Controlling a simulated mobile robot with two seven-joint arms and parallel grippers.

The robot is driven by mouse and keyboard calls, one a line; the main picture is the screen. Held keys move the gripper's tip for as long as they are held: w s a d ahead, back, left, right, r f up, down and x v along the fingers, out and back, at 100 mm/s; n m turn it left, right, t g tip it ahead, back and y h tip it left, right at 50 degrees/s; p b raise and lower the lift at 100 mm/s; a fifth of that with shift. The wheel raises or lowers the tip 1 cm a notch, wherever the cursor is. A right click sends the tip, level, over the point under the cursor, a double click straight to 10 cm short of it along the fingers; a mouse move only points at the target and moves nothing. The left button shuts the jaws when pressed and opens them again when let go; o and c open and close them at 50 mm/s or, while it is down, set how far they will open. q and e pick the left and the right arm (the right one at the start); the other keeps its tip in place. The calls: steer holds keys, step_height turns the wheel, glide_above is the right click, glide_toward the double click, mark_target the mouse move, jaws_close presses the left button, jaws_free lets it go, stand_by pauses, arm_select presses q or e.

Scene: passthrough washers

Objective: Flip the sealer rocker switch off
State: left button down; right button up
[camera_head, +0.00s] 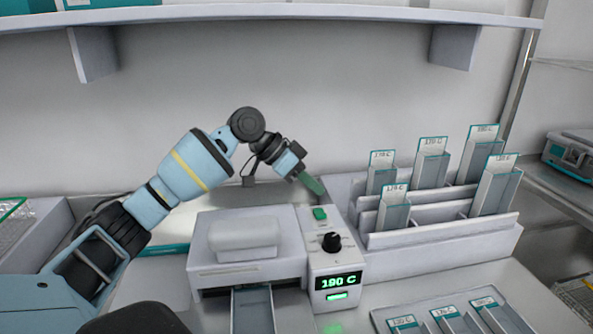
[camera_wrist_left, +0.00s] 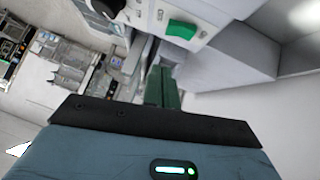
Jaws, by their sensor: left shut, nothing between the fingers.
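The sealer (camera_head: 205,250) is a white machine on the bench, with a control box on its right side. The green rocker switch (camera_head: 320,213) sits near the back of that box's top. In the left wrist view the shut fingers (camera_wrist_left: 162,75) point toward the box, apart from the green switch (camera_wrist_left: 182,29) in the picture. My right gripper is not visible.
A white rack (camera_head: 440,238) with several pouch holders labelled with temperatures stands right of the sealer. A lower tray (camera_head: 455,320) with more pouches lies at the front right. A shelf (camera_head: 300,12) runs overhead. Bench space between sealer and tray is clear.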

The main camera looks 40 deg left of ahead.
mark_target(320, 214)
arm_select(q)
steer(key=shift+d+f, duration=0.2)
steer(key=shift+f, duration=0.55)
steer(key=shift+d+f, duration=0.2)
steer(key=shift+f, duration=0.6)
steer(key=shift+d+f, duration=0.2)
steer(key=shift+f, duration=0.55)
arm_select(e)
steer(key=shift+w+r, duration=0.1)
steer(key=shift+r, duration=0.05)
arm_select(q)
steer(key=shift+a+f, duration=0.1)
steer(key=shift+a, duration=0.05)
